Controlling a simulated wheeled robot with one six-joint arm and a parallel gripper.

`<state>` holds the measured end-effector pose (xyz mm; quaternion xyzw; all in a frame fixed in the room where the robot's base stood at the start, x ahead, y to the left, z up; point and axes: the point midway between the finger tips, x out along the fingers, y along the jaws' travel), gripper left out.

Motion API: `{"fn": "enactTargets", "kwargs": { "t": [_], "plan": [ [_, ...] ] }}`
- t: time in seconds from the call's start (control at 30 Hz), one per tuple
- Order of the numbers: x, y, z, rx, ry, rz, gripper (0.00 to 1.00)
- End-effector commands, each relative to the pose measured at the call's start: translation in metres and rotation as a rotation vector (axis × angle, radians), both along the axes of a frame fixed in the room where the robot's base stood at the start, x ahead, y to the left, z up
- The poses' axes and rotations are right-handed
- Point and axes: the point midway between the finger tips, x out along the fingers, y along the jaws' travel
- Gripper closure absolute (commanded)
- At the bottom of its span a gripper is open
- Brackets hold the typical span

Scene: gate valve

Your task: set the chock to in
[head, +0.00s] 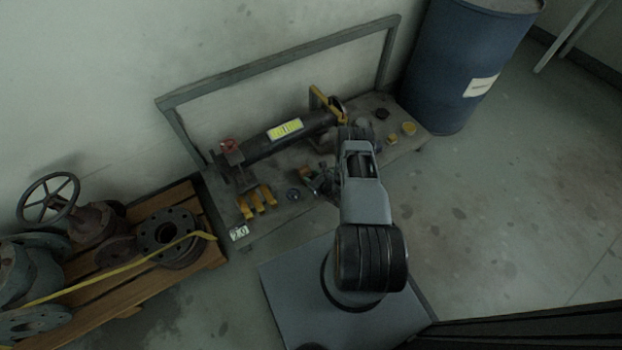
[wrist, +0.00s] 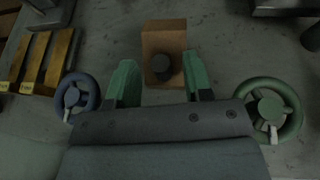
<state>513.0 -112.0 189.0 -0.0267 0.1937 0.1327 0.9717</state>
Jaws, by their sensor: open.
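A brown block with a round dark knob (wrist: 161,66) on it lies on the grey bench top in the wrist view; it looks like the chock (wrist: 163,38), though no label on it can be read. My gripper (wrist: 160,62) is open, with one green finger on each side of the knob. I cannot tell whether the fingers touch it or how high they are above it. In the head view my gripper (head: 318,182) is over the front middle of the bench, and the block is mostly hidden there.
A blue handwheel (wrist: 75,97) is left of my gripper and a green handwheel (wrist: 268,108) right. Yellow bars (head: 256,201) lie further left. A dark pipe (head: 262,146) runs behind. A blue drum (head: 460,70) stands right and a loaded pallet (head: 205,212) left.

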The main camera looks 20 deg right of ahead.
Motion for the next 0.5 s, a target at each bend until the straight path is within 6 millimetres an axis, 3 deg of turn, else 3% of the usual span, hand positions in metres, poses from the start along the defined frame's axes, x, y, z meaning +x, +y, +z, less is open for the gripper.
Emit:
{"fn": "enactTargets", "kwargs": {
  "t": [0.4, 0.5],
  "plan": [
    [0.0052, 0.0015, -0.0019, 0.001, 0.0, -0.001, 0.53],
    [0.0052, 0.0015, -0.0019, 0.0, 0.0, 0.0, 0.62]
  ]
}}
